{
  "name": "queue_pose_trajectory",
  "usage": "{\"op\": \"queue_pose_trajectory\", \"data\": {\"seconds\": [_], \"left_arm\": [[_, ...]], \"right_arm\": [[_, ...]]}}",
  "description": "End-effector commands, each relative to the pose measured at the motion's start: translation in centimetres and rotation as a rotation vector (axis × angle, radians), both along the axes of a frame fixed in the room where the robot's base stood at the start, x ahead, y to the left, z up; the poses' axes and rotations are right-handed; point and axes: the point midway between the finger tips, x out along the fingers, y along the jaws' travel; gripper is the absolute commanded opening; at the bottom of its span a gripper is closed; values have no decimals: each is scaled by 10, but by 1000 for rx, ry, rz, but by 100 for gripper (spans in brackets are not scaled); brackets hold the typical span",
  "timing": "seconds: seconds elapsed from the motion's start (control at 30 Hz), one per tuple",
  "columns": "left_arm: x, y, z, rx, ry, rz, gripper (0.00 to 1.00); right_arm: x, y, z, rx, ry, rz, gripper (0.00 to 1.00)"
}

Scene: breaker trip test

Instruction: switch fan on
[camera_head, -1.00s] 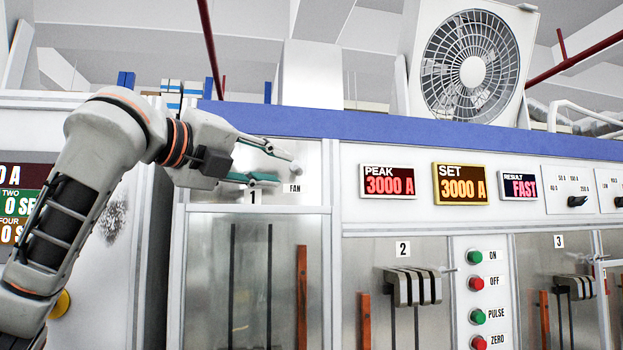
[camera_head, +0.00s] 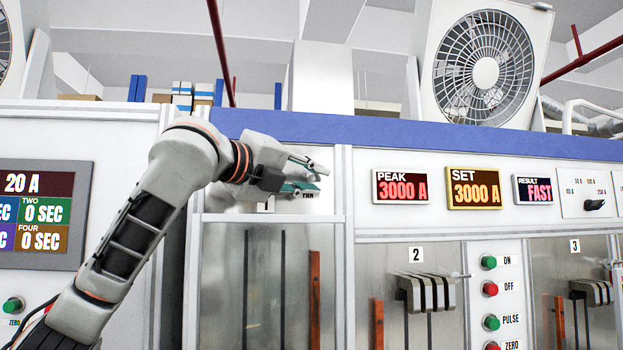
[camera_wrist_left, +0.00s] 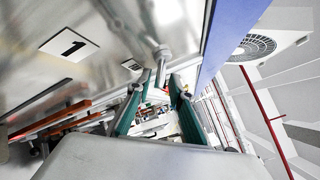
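The fan switch is a small pale lever with a rounded end on the panel above the FAN label (camera_head: 308,195). In the left wrist view the lever (camera_wrist_left: 161,58) stands just ahead of the fingertips, lined up with the gap between them. My left gripper (camera_head: 308,178) is at this panel, its fingers partly covering the lever in the head view. In the left wrist view the left gripper (camera_wrist_left: 158,78) has its green-lined fingers apart, with nothing clasped. Contact with the lever cannot be told. The white fan (camera_head: 485,72) stands on the cabinet top. My right gripper is not in view.
Lower right are the breaker handles (camera_head: 428,292) and several push buttons (camera_head: 490,290). Displays (camera_head: 402,187) line the panel to the right. A blue ledge (camera_head: 390,132) runs above.

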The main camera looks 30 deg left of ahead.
Motion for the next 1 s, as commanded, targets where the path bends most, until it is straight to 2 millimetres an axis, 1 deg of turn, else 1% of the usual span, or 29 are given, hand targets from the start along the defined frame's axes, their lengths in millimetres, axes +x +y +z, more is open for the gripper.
{"op": "queue_pose_trajectory", "data": {"seconds": [0.03,0.07,0.37,0.57,0.77,1.0], "left_arm": [[0,0,0,0,0,0,4],[0,0,0,0,0,0,0],[-1,0,1,-7,7,0,0],[-2,0,5,-45,57,0,0],[-3,-1,12,-129,165,1,0],[-4,-2,22,-262,341,0,0]], "right_arm": [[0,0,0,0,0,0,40],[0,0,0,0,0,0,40],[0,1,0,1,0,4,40],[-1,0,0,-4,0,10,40],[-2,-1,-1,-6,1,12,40],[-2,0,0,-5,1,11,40]]}}
